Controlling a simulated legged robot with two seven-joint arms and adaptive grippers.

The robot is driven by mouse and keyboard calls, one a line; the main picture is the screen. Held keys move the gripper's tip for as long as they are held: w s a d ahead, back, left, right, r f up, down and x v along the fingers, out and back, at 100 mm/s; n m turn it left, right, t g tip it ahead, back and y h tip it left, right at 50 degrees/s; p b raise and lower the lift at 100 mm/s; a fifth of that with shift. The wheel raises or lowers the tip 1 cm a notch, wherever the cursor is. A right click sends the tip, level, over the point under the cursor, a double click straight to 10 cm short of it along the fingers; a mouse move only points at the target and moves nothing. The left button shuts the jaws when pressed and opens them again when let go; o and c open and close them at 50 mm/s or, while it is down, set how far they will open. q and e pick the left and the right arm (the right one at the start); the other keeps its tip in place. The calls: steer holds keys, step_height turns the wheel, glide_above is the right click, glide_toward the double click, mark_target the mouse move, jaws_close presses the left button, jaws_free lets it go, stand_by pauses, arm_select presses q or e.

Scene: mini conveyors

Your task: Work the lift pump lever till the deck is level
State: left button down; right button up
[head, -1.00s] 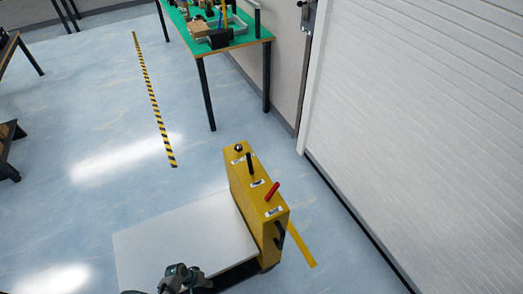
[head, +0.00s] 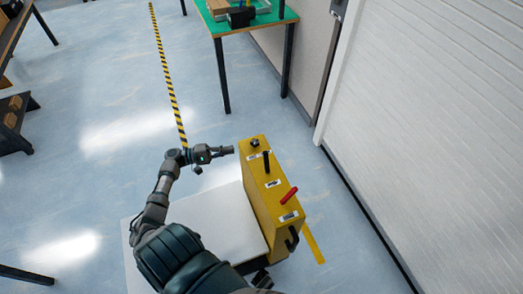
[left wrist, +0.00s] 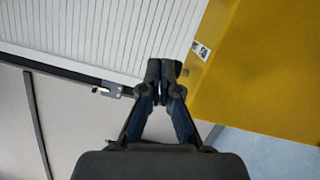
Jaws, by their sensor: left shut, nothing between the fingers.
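The yellow lift housing (head: 277,222) stands beside the white deck (head: 215,222). Its top has a dark knob (head: 254,142) at the far end, an upright black lever (head: 266,161) and a tilted red lever (head: 288,195). Labels sit near them, too small to read. My left gripper (head: 228,151) is shut and empty, just left of the knob end and apart from it. In the left wrist view the closed fingers (left wrist: 163,78) point toward the shutter, with the yellow housing (left wrist: 265,75) at right. I cannot tell whether the deck is level.
A white shutter wall (head: 440,120) runs along the right. A green-topped table (head: 275,17) with boxes stands behind the lift. A yellow-black floor strip (head: 168,75) lies to the left. The floor between is mostly clear.

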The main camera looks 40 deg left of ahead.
mark_target(267, 162)
arm_select(q)
steer(key=shift+d+r, duration=0.1)
steer(key=shift+d, duration=0.2)
arm_select(e)
steer(key=shift+d, duration=0.2)
arm_select(q)
steer(key=p+x, duration=0.1)
steer(key=x, duration=0.8)
steer(key=shift+w+d, duration=0.15)
steer(key=shift+w, duration=0.2)
steer(key=d+p, duration=0.1)
steer(key=s+d, duration=0.1)
steer(key=d, duration=0.1)
steer(key=shift+s+r+p, duration=0.25)
steer(key=shift+r+p, duration=0.15)
steer(key=shift+s+d+r, duration=0.1)
steer(key=shift+s+d, duration=0.1)
steer(key=shift+d, duration=0.15)
arm_select(e)
steer(key=s+f, duration=0.5)
steer(key=shift+d, duration=0.45)
arm_select(q)
steer(key=shift+a, duration=0.1)
arm_select(e)
steer(key=shift+s+f, duration=0.1)
